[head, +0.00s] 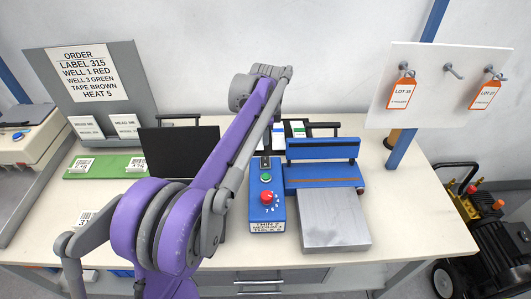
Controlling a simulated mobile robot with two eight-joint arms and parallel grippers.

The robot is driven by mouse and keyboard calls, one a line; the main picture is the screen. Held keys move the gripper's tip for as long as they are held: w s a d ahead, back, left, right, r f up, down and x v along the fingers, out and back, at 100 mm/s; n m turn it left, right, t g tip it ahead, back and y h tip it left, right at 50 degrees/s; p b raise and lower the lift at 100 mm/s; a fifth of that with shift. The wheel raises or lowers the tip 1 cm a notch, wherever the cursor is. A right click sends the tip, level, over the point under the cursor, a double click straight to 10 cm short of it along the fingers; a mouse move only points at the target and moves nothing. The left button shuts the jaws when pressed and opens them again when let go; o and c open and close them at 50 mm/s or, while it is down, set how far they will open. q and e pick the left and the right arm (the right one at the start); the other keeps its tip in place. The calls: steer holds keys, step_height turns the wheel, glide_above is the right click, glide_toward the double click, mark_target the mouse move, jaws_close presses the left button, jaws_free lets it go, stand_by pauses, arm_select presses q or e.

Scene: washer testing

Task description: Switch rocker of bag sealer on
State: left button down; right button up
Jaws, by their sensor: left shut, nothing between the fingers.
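The bag sealer (323,175) is blue with a grey metal plate (334,220) in front, right of centre on the bench. Its blue control box (267,182) carries a green button (266,177) and a red knob with numbers around it (267,197). A small dark rocker (265,162) shows near the box's far end; its position is too small to tell. My left arm crosses the middle, and its gripper (267,147) is shut and empty, pointing down just at the far end of the control box by the rocker. Whether it touches is unclear. My right gripper is not in view.
An order board (120,115) stands at the back left with label cards and a green strip (105,166). A dark panel (160,152) stands behind my arm. A white panel with orange tags (440,85) hangs at the right. The bench's right front is clear.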

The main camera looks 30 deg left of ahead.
mark_target(266, 159)
arm_select(q)
steer(key=f, duration=0.5)
steer(key=w+f, duration=0.1)
steer(key=f, duration=0.2)
steer(key=shift+a, duration=0.35)
steer(key=shift+w+f+g, duration=0.15)
steer(key=shift+f+g, duration=0.1)
steer(key=shift+g, duration=0.05)
steer(key=shift+s+d, duration=0.2)
steer(key=shift+s, duration=0.2)
steer(key=shift+s+d+r, duration=0.2)
steer(key=shift+s+r, duration=0.05)
steer(key=shift+s, duration=0.1)
